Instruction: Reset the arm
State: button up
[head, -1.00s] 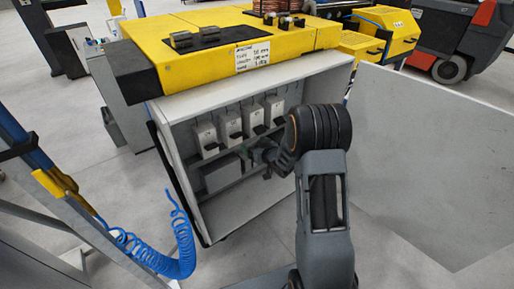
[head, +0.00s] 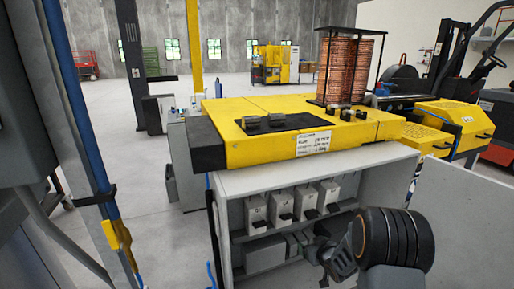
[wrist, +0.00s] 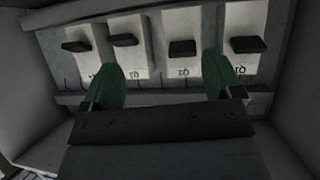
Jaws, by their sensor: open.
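My gripper (wrist: 162,82) is open, its two green fingers spread apart with nothing between them in the wrist view. In the head view the same row of boxes (head: 282,206) sits inside the open cabinet (head: 230,262). My arm reaches in from the lower right there, and the fingertips are too small and dark to make out. I cannot tell the exact gap between fingers and boxes.
The cabinet's open door (head: 470,215) stands at the right, beside my arm. A yellow top (head: 260,145) with black switches covers the cabinet. A blue and yellow post (head: 118,235) stands at the left. Open floor (head: 165,245) lies between post and cabinet.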

jog(key=s+d+r+m+g+h+p, duration=0.1)
jog(key=s+r+g+h, duration=0.1)
jog(key=s+g, duration=0.3)
jog(key=s+d+r+m+g+h+p, duration=0.1)
jog(key=s+d+r+m+g+h, duration=0.1)
jog(key=s, duration=0.6)
jog(key=s+a+r+p, duration=0.2)
jog(key=s+a+r, duration=0.1)
jog(key=r, duration=0.3)
jog(key=s+a+r+g+y+p, duration=0.1)
jog(key=s+a+r+p, duration=0.1)
jog(key=s+r, duration=0.4)
jog(key=s+a+r+p, duration=0.2)
jog(key=s+a+r, duration=0.2)
jog(key=r, duration=0.4)
jog(key=shift+s+a+r+y, duration=0.2)
jog(key=shift+s+a+y, duration=0.15)
jog(key=shift+s, duration=0.3)
jog(key=shift+c, duration=0.2)
